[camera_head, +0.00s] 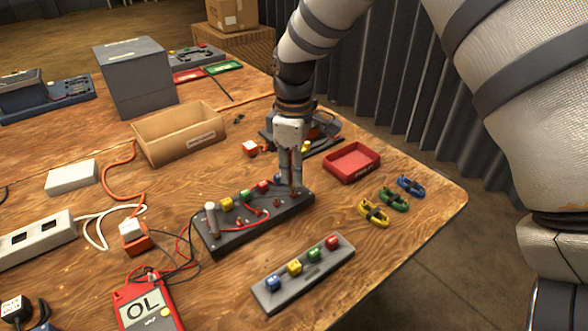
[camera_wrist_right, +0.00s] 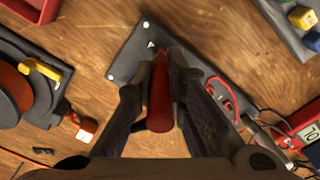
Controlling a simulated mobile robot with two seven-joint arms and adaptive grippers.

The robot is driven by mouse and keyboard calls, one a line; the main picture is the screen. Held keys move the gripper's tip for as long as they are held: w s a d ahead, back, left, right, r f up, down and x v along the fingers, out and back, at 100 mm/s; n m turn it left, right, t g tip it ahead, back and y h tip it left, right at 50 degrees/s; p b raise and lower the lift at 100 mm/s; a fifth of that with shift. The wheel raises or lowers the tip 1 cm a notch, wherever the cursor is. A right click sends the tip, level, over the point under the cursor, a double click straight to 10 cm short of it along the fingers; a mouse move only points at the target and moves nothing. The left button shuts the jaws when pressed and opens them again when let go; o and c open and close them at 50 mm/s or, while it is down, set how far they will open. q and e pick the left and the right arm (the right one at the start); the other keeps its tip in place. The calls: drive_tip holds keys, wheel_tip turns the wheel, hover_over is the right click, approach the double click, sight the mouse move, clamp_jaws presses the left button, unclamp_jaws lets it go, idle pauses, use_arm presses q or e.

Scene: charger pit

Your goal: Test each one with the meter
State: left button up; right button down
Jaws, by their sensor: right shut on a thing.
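The meter (camera_head: 148,306), red with a grey screen reading OL, lies at the front left; part of it shows in the right wrist view (camera_wrist_right: 307,122). A dark test board (camera_head: 236,239) carries several coloured blocks, red wires and a pale upright post (camera_head: 212,220) at its left end. My right gripper (camera_head: 291,188) points down at the board's right end. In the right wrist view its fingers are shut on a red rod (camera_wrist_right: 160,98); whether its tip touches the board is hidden. A grey strip (camera_head: 296,287) holds blue, yellow, green and red blocks. My left gripper is not in view.
A red tray (camera_head: 352,162) and yellow, green and blue clip-like pieces (camera_head: 394,199) lie to the right. A cardboard box (camera_head: 180,137), a grey box (camera_head: 136,80) and a power strip (camera_head: 30,241) stand left and behind. Dark leads run from the meter towards the board.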

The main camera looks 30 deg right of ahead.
drive_tip(key=shift+f, duration=0.95)
idle(1.3)
drive_tip(key=c, duration=1.2)
unclamp_jaws()
drive_tip(key=shift+c, duration=0.2)
drive_tip(key=shift+r, duration=0.1)
drive_tip(key=shift+r+p, duration=0.4)
drive_tip(key=shift+r, duration=3.3)
drive_tip(key=shift+f, duration=0.1)
